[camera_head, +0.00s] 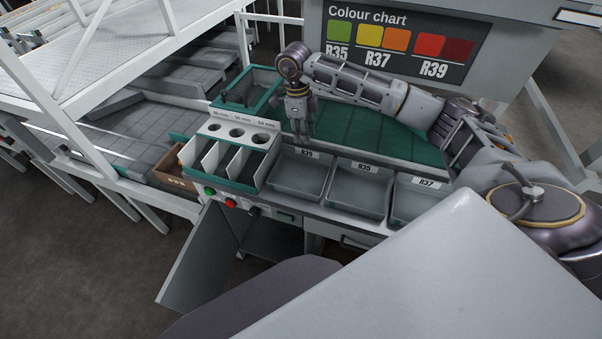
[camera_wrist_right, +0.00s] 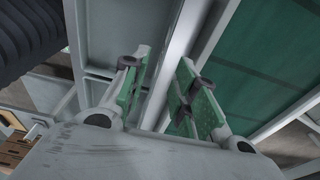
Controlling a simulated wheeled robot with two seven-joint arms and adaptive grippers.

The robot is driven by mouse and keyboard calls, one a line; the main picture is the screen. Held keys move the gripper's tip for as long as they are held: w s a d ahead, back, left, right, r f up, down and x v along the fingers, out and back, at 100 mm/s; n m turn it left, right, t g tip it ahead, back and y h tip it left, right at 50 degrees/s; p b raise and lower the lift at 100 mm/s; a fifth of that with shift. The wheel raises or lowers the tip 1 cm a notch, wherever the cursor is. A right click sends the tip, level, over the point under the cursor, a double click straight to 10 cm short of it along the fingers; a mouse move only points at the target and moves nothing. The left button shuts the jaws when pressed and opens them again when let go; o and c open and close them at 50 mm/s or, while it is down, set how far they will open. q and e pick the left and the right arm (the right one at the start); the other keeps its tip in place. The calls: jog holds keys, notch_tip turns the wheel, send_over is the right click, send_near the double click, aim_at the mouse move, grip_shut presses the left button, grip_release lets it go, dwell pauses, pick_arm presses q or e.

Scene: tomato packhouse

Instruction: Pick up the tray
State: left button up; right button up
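Three grey trays stand in a row at the front of the sorting station in the head view: the left one (camera_head: 298,177), the R35 one (camera_head: 356,190) and the R37 one (camera_head: 408,203). They look empty. My right gripper (camera_head: 300,132) points down above the left tray's back edge, beside the green surface. In the right wrist view its two green-padded fingers (camera_wrist_right: 160,92) are apart with nothing held between them. A pale rail (camera_wrist_right: 178,50) shows beyond the gap. My left gripper is out of view.
A white sizing unit with round holes (camera_head: 237,133) and slots stands left of the trays. A green sorting surface (camera_head: 365,130) lies behind them. The colour chart board (camera_head: 397,40) rises at the back. A cardboard box (camera_head: 176,170) and an open cabinet door (camera_head: 203,260) are at left.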

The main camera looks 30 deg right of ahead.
aim_at(307, 156)
jog(key=f, duration=0.4)
jog(key=shift+s+d, duration=0.15)
jog(key=shift+d, duration=0.05)
jog(key=shift+f, duration=0.15)
jog(key=shift+d+f+p, duration=0.1)
jog(key=shift+f+p, duration=0.4)
jog(key=shift+f, duration=0.1)
jog(key=shift+s+d+f+p, duration=0.1)
jog(key=shift+d+f+p, duration=0.1)
jog(key=shift+f, duration=0.75)
jog(key=shift+d+f+p, duration=0.1)
jog(key=shift+f+p, duration=0.05)
jog(key=shift+f, duration=0.8)
jog(key=shift+c, duration=0.4)
grip_shut()
